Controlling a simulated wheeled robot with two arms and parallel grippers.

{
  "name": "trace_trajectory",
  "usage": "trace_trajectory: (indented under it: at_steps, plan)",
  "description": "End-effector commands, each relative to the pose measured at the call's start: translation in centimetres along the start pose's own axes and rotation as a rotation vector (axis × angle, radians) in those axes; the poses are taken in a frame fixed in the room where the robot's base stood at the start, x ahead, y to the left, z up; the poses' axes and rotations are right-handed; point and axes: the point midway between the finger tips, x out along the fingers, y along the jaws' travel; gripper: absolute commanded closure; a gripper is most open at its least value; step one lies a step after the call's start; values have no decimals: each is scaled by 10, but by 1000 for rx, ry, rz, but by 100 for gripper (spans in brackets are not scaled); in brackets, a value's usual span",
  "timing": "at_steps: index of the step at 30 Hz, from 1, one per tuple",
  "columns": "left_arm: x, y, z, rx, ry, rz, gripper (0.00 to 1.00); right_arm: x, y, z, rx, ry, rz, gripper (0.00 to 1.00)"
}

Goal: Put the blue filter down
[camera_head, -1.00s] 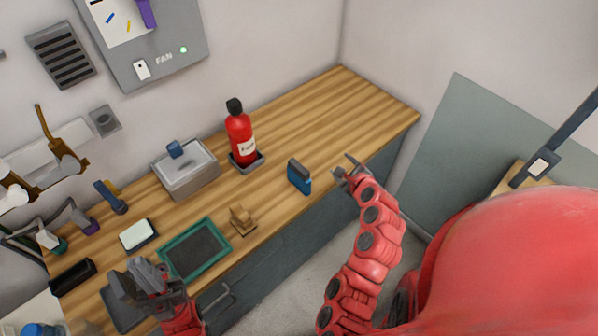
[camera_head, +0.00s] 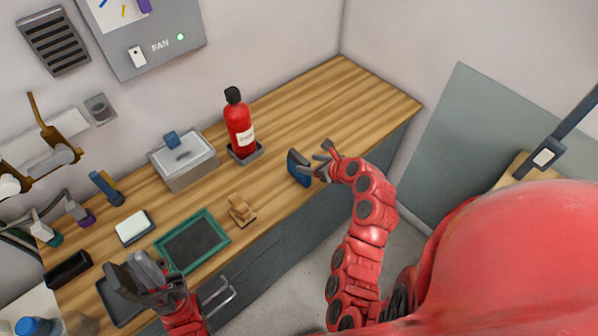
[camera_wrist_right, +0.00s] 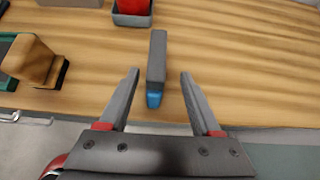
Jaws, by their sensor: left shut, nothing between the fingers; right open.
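The blue filter (camera_head: 299,167), a small upright block with a dark grey top, stands on the wooden counter near its front edge. My right gripper (camera_head: 322,162) is open right beside it. In the right wrist view the filter (camera_wrist_right: 156,70) lies between and slightly beyond the open fingers of the right gripper (camera_wrist_right: 160,90), with a gap on each side; its blue part shows at the near end. My left gripper (camera_head: 140,275) is shut and empty, above the front left part of the counter.
A red bottle (camera_head: 239,125) stands in a grey holder behind the filter. A wooden stamp-like block (camera_head: 241,209), a green-framed tray (camera_head: 191,243) and a grey lidded box (camera_head: 183,160) are to the left. The counter's right end (camera_head: 345,95) is clear.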

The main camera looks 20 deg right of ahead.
Motion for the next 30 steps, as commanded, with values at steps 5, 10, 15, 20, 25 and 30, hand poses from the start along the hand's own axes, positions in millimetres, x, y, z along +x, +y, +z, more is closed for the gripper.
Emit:
trace_trajectory:
  at_steps: [5,10,15,20,25,30]
  plan:
    - [-10,0,2,0,0,0,100,14,1,-2,-3,1,1,35]
    - [-32,2,6,0,0,0,100,44,7,-4,-5,2,2,35]
    - [-42,2,7,0,0,0,100,59,5,-1,-2,1,0,35]
    - [-40,2,7,0,0,0,100,60,5,1,1,1,-1,35]
    - [-40,2,7,0,0,0,100,59,5,1,0,1,-1,49]
    - [-40,2,7,0,0,0,100,59,5,1,0,1,-1,80]
